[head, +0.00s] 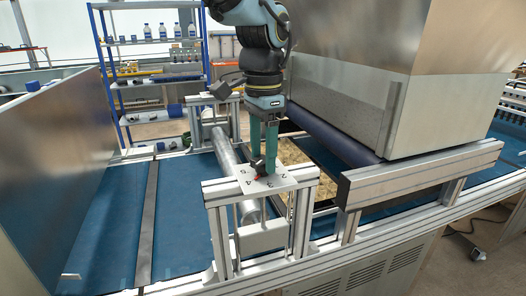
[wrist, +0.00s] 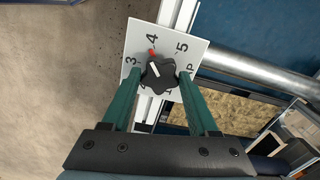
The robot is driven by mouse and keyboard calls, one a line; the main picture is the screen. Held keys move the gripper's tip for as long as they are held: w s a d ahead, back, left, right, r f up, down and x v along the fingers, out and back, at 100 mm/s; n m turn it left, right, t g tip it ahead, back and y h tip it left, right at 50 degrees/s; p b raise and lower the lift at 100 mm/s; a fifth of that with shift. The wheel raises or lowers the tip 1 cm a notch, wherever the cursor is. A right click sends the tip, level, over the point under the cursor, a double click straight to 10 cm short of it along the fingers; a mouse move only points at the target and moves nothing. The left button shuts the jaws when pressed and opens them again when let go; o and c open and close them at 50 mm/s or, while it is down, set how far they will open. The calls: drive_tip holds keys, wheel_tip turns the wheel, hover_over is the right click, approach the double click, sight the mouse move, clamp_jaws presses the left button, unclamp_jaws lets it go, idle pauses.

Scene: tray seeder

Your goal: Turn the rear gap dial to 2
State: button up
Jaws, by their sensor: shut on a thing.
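A black star-shaped dial knob (wrist: 158,73) sits on a white number plate (wrist: 134,43) in the wrist view. A white line on the knob points up-left, toward the side of the 4. A red mark lies between knob and 4. The figures 3, 4 and 5 are readable; the lower ones are partly covered. My gripper (wrist: 159,76) has its green fingers on both sides of the knob, shut on it. In the head view my gripper (head: 263,163) reaches down to the plate (head: 288,181) on the nearer frame. I cannot tell from the pictures whether this dial is called rear.
Another post with a dark top (head: 226,84) stands farther back. A metal roller (head: 225,155) runs between the frames over the blue belt (head: 100,225). A large metal hopper (head: 380,80) stands close on the right. A blue shelf (head: 155,70) is behind.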

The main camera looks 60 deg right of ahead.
sight(263, 159)
drive_tip(key=n, duration=0.5)
drive_tip(key=shift+n, duration=0.4)
drive_tip(key=n, duration=1)
drive_tip(key=shift+n, duration=0.4)
drive_tip(key=n, duration=0.5)
drive_tip(key=shift+p, duration=0.4)
drive_tip(key=o, duration=1.4)
wheel_tip(263, 159, up, 11)
drive_tip(key=shift+f+b, duration=0.1)
drive_tip(key=shift+b, duration=1.05)
